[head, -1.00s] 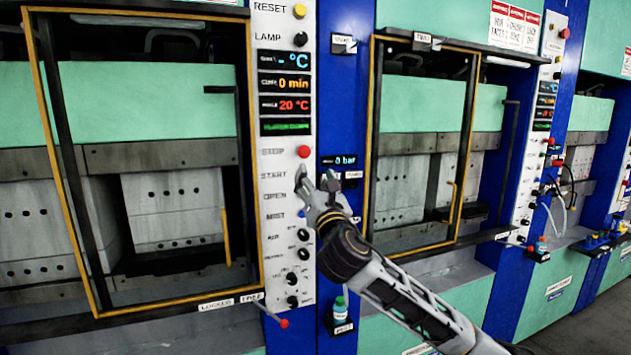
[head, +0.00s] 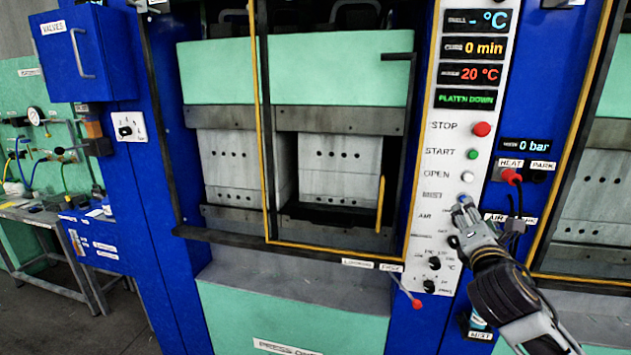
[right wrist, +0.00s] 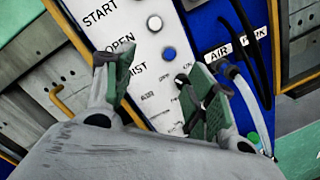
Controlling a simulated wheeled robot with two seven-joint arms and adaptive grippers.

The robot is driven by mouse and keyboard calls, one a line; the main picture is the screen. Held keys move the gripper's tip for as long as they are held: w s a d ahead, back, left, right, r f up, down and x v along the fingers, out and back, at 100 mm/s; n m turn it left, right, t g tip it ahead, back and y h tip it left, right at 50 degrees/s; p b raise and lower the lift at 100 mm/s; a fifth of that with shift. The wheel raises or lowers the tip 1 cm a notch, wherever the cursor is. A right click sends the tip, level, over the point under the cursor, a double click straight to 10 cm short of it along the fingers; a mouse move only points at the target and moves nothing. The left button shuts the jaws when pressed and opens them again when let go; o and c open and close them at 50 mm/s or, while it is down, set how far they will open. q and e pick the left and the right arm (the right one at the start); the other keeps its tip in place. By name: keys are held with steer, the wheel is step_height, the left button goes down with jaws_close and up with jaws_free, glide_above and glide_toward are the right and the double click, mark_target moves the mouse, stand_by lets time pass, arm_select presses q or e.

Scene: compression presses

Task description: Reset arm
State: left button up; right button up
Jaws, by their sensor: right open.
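My right gripper (head: 468,212) is in front of the lower part of the white control panel (head: 457,100), near the MIST label. In the right wrist view its two green-padded fingers (right wrist: 158,88) stand apart with nothing between them. A blue button (right wrist: 168,53) shows beyond the gap, and the white OPEN button (right wrist: 154,23) is above it. In the head view the red STOP button (head: 481,129), green START button (head: 473,154) and white OPEN button (head: 468,175) are uncovered. I cannot tell whether a fingertip touches the panel. My left gripper is not in view.
The press's yellow-framed door (head: 262,130) stands left of the panel. A red-knobbed lever (head: 416,303) sticks out below. A blue valve cabinet (head: 85,55) and a bench (head: 45,217) are at the left.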

steer(key=s+a+f+m+g+y, duration=0.1)
steer(key=s+a+f+m+g, duration=0.2)
steer(key=f, duration=0.6)
steer(key=s+a+f+m+g+y, duration=0.1)
steer(key=s+f+m+g, duration=0.2)
steer(key=f, duration=0.5)
steer(key=s+a+f+m+g+y, duration=0.15)
steer(key=s+f+m, duration=0.3)
steer(key=f, duration=0.45)
steer(key=s+a+f+m+g+y, duration=0.25)
steer(key=s+a+f+m, duration=0.2)
steer(key=s+f, duration=0.3)
steer(key=s+a+f+m+g+y, duration=0.1)
steer(key=s+a+f+m+g, duration=0.3)
steer(key=s+f+m, duration=0.4)
steer(key=s+f+n+g, duration=0.1)
steer(key=s+f+n, duration=0.15)
steer(key=f, duration=2.85)
steer(key=s+d+f, duration=0.2)
steer(key=s+f, duration=0.8)
steer(key=s, duration=0.1)
steer(key=s+d+f+g, duration=0.1)
steer(key=s+d+f, duration=0.1)
steer(key=s+f, duration=0.8)
steer(key=shift+s+d+f+h, duration=0.2)
steer(key=shift+s+f+h, duration=0.15)
steer(key=shift+s, duration=0.7)
